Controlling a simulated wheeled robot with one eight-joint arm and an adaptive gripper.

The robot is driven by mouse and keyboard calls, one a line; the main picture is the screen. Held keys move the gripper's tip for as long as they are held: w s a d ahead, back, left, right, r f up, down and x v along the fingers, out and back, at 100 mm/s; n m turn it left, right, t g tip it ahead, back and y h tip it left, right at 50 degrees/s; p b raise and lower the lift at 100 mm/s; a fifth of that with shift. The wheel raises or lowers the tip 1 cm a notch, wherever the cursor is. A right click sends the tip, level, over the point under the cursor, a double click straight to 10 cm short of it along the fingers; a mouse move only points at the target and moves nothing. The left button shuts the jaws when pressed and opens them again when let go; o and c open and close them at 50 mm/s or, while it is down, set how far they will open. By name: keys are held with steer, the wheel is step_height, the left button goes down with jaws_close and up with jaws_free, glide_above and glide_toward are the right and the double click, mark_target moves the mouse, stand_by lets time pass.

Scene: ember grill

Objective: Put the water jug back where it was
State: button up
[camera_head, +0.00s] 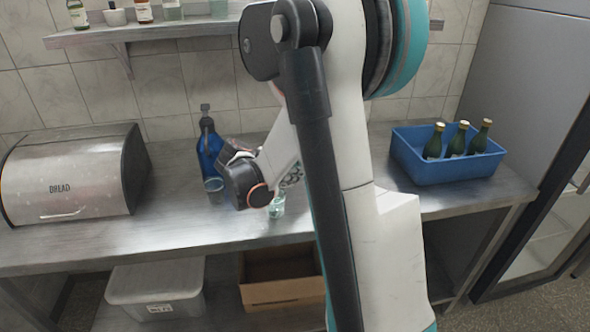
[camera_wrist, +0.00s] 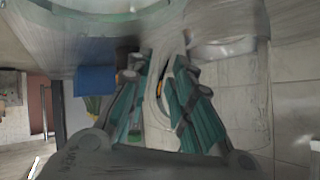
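No water jug shows plainly. A tall blue bottle (camera_head: 209,145) with a dark neck and grey top stands at the back of the counter, and I cannot tell if it is the jug. My gripper is partly hidden by my own arm in the head view. In the wrist view my gripper (camera_wrist: 166,50) has its two dark green fingers apart, with a pale curved strip visible between them. Nothing is clearly held. A small clear glass (camera_head: 277,207) stands on the counter just below my wrist. Part of the counter behind my arm is hidden.
A bread box (camera_head: 70,190) stands at the left. A grey cup (camera_head: 214,190) stands before the blue bottle. A blue crate (camera_head: 450,170) with green bottles is at the right, also in the wrist view (camera_wrist: 95,79). The shelf (camera_head: 180,29) is above. The counter's front left is clear.

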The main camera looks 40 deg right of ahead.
steer(key=shift+o, duration=0.5)
steer(key=shift+r, duration=0.15)
steer(key=p+v, duration=0.4)
steer(key=v, duration=0.7)
steer(key=s+a+r+n+t+y, duration=0.2)
steer(key=s+a+n+y, duration=0.3)
steer(key=s+a+n, duration=0.3)
steer(key=s+a+r+n+t+y, duration=0.3)
steer(key=s+a+n+y, duration=0.3)
steer(key=a+n, duration=0.6)
steer(key=s+a+t, duration=0.1)
steer(key=s, duration=0.1)
steer(key=shift+s+a+n, duration=0.25)
steer(key=shift+a+n, duration=0.05)
steer(key=shift+a, duration=0.1)
steer(key=shift+d, duration=0.1)
